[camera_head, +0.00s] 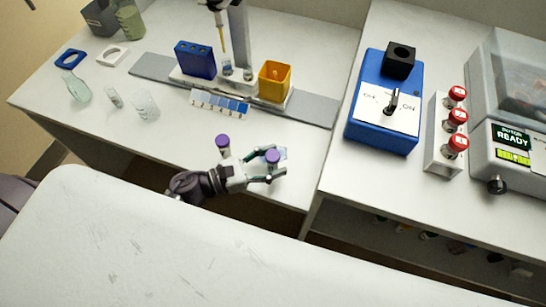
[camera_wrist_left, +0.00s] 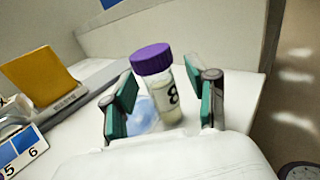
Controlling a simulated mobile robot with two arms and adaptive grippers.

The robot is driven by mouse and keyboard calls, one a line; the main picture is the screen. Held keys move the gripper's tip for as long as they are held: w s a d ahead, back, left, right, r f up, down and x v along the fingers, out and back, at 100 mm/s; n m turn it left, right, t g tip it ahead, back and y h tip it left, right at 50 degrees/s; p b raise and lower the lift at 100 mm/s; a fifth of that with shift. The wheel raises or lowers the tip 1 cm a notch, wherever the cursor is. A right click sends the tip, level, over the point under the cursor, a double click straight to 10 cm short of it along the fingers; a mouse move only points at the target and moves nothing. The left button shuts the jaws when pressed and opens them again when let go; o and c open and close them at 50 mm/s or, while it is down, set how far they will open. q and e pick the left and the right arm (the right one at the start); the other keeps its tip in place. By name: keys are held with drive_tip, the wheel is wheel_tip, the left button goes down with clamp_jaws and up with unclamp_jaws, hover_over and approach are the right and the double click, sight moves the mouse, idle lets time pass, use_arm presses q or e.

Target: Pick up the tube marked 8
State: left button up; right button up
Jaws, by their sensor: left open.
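The tube marked 8 (camera_wrist_left: 168,95) has a purple cap and a clear body with pale contents. In the left wrist view it stands slightly tilted in the picture, between the fingers of my left gripper (camera_wrist_left: 163,100), with its 8 facing the camera. In the head view its purple cap (camera_head: 272,156) shows between the fingertips of my left gripper (camera_head: 268,168). The fingers are open, with visible gaps on both sides of the tube. A second purple-capped tube (camera_head: 223,142) stands to the left, behind the gripper; its marking cannot be read. My right gripper is not in view.
A numbered blue-and-white strip (camera_head: 220,103) lies behind the gripper. Behind it stand a yellow box (camera_head: 274,80) and a blue rack (camera_head: 195,60). A blue switch box (camera_head: 386,105) and red-capped tubes (camera_head: 457,118) stand on the right bench. Glassware (camera_head: 147,106) stands at left.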

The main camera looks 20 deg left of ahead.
use_arm(q)
clamp_jaws()
idle(0.3)
drive_tip(key=shift+r, duration=0.1)
